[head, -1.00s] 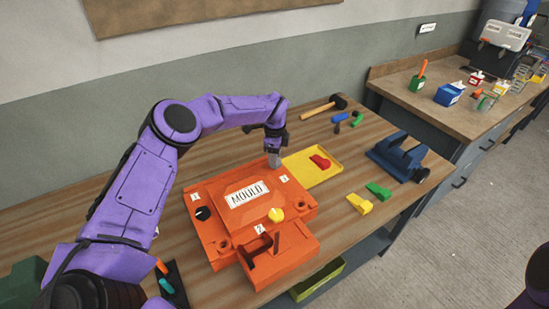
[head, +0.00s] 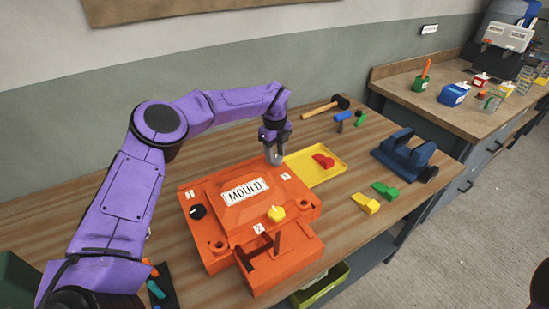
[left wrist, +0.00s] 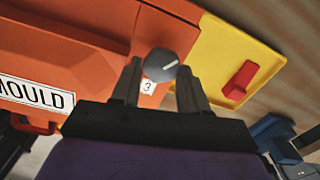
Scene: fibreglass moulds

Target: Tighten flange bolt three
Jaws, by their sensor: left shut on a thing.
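The orange mould (head: 215,253) lies on the bench, with a white MOULD label facing up. Its flange has a black knob (head: 198,212) by label 1 and a yellow knob (head: 277,214) by label 2. At the far right corner, by label 3 (left wrist: 148,87), is a grey round knob with a white line (left wrist: 160,65). My left gripper (head: 273,157) is over that corner, shut on the grey knob. In the left wrist view the knob sits between its two fingers (left wrist: 157,75). In the head view the gripper mostly hides it. My right gripper is out of view.
A yellow tray (head: 333,172) with a red piece (head: 323,160) lies close beside the gripper. A blue vise (head: 404,155), green (head: 385,190) and yellow (head: 366,203) pieces, and a hammer (head: 325,107) are on the bench. Bare wood lies between them.

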